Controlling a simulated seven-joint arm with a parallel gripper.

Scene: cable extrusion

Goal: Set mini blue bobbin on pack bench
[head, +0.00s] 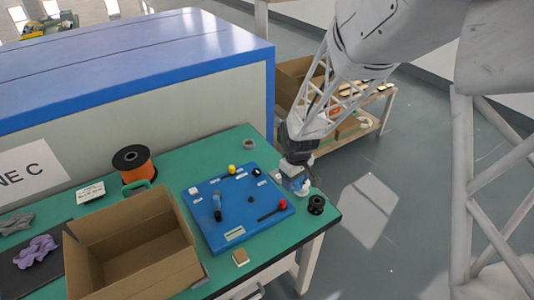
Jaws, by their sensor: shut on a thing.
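My gripper (301,184) points down over the right end of the green-topped bench (262,263), just right of the blue board (236,222). It is shut on a small pale-blue and white thing, which seems to be the mini blue bobbin (303,188). The fingers hide much of it, and I cannot tell whether it touches the bench top. A small black spool (316,204) stands beside it, near the bench's right corner.
The blue board carries small yellow, black, blue and red pieces. An open cardboard box (137,252) stands left of it, with an orange spool (137,172) behind. A small tan block (240,257) lies in front. A low shelf with boxes (350,128) stands beyond.

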